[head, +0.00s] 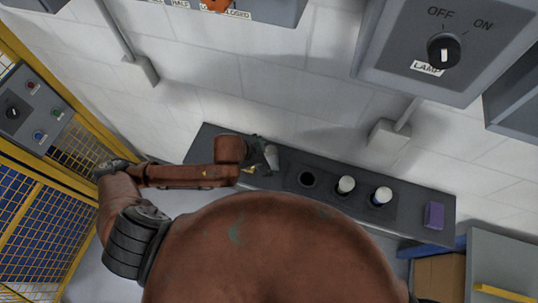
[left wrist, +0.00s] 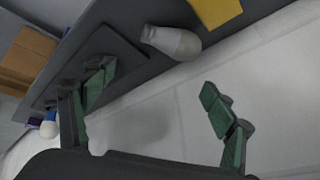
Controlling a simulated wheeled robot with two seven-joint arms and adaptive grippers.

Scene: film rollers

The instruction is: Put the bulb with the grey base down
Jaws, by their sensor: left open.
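A bulb with a pale globe and greyish base (left wrist: 172,42) is over the dark shelf in the left wrist view, beyond my open fingers. It also shows beside my left gripper in the head view (head: 271,157). I cannot tell for sure whether it stands or lies. My left gripper (left wrist: 158,79) is open, with its green-padded fingers wide apart and nothing between them. In the head view the left gripper (head: 258,146) is at the shelf's left part, partly hidden by its own arm. My right gripper is not in view.
The dark shelf (head: 408,226) runs along the white wall. A holder plate has an empty round hole (head: 307,179), a white bulb (head: 346,185) and a blue-based bulb (head: 381,196). A purple block (head: 433,215) is at the right. A yellow piece (left wrist: 215,10) lies beyond the bulb.

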